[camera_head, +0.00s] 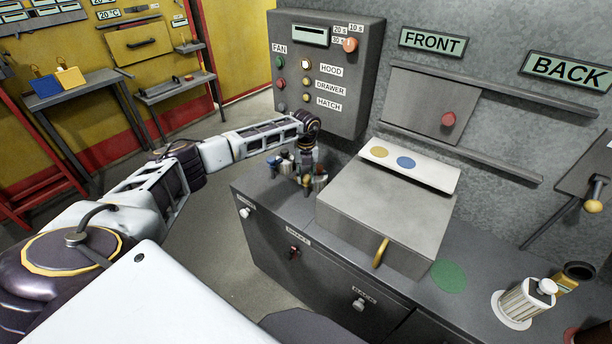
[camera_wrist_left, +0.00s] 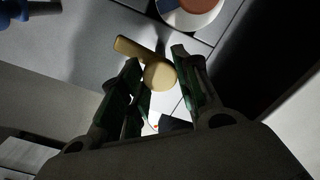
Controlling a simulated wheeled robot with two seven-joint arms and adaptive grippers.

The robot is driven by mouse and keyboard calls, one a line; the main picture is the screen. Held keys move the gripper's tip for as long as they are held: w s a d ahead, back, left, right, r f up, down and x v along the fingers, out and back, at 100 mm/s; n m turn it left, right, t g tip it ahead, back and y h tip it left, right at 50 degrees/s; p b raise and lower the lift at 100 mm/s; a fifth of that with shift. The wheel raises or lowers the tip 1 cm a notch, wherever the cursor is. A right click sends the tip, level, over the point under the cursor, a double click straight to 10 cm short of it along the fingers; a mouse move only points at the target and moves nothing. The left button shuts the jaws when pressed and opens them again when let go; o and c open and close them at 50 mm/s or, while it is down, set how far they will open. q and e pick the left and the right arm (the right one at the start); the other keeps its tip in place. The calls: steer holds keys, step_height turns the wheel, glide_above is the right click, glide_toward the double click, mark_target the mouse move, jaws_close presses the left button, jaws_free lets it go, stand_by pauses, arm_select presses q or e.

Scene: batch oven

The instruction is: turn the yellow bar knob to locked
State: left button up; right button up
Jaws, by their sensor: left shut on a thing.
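The yellow bar knob (camera_wrist_left: 158,74) shows between my left fingers in the left wrist view, a round body with a bar sticking out to the upper left. My left gripper (camera_wrist_left: 160,84) is shut on it, with one green-padded finger on each side. In the head view, my left gripper (camera_head: 307,172) points down at the left back of the grey counter. A small yellow part of the knob (camera_head: 306,182) shows under it; the gripper hides the rest. Any marking for locked cannot be made out. My right gripper is not in view.
A grey hood box with a yellow handle (camera_head: 380,252) stands just right of the gripper. A control panel (camera_head: 325,75) rises behind it. Other small knobs, one blue (camera_head: 274,161), stand close to the gripper.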

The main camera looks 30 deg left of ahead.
arm_select(q)
steer(key=m+b, duration=0.1)
steer(key=m, duration=0.2)
steer(key=shift+m+b, duration=0.4)
steer(key=m+b, duration=0.1)
steer(key=m, duration=0.2)
steer(key=shift+m, duration=0.3)
steer(key=m+b, duration=0.2)
steer(key=m, duration=0.1)
steer(key=shift+m, duration=0.4)
steer(key=m+b, duration=0.1)
steer(key=m, duration=0.2)
steer(key=shift+m, duration=0.9)
steer(key=shift+m+b, duration=0.4)
steer(key=shift+m, duration=0.1)
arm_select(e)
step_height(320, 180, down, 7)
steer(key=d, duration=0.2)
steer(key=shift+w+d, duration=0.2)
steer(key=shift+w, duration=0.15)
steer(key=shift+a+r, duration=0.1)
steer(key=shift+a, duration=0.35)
